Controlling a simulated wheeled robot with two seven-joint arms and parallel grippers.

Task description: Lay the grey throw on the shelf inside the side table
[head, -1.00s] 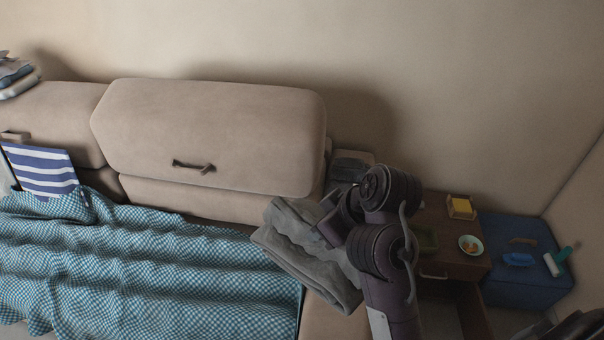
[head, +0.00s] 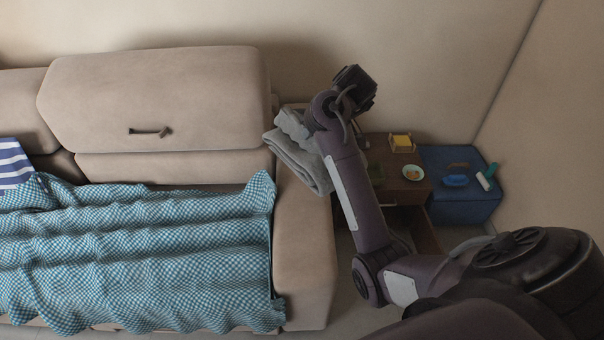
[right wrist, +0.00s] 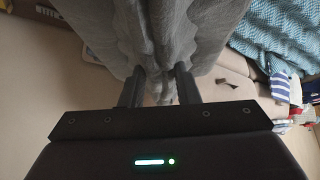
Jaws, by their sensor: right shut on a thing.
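The grey throw (head: 298,165) hangs in a folded bundle over the right end of the sofa, near the backrest; it also fills the top of the right wrist view (right wrist: 165,35). My right gripper (right wrist: 158,88) is shut on the throw, its fingers pinching a gathered part. In the head view my own arm hides the grip. The brown side table (head: 418,184) stands to the right of the throw, beyond my forearm. Its front appears open below the top, but my arm covers part of it and the shelf is not clear. My left gripper is not in view.
On the table top are a bowl (head: 413,172) and a yellow item in a holder (head: 402,142). A blue chest (head: 462,208) with brushes stands to the right. The sofa arm (head: 305,250) lies left of the table. A checked blanket (head: 150,250) covers the seat.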

